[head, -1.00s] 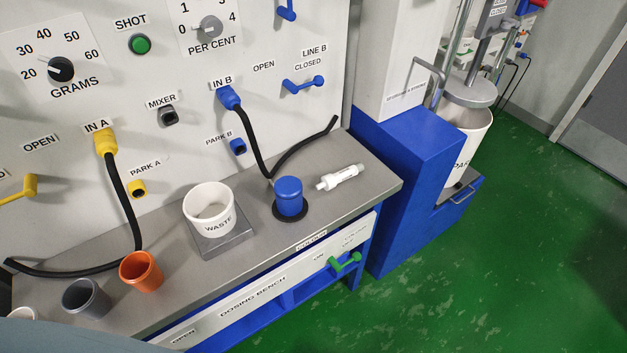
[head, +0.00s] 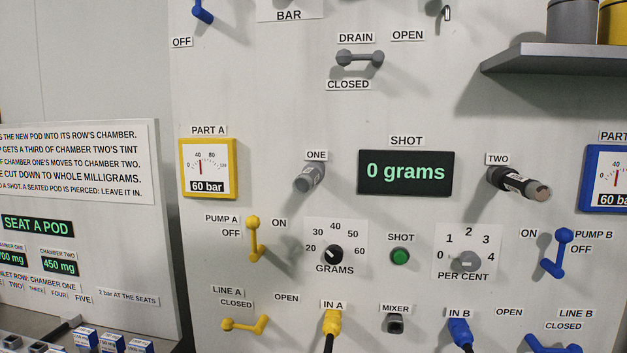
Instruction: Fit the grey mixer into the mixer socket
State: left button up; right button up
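The mixer socket (head: 396,324) is a small dark grey square port under the MIXER label, low on the white panel between IN A and IN B. No part is seen in it. I see no loose grey mixer in the current head view, as the bench top below the panel is out of frame. Neither of my grippers is in view.
A yellow plug (head: 331,322) sits in IN A and a blue plug (head: 459,331) in IN B, flanking the socket. The green shot button (head: 400,256) is above it. Cylinders stick out at ONE (head: 310,178) and TWO (head: 518,183). A shelf (head: 555,58) juts out upper right.

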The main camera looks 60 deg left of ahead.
aim_at(314, 172)
jog(key=u, duration=1.85)
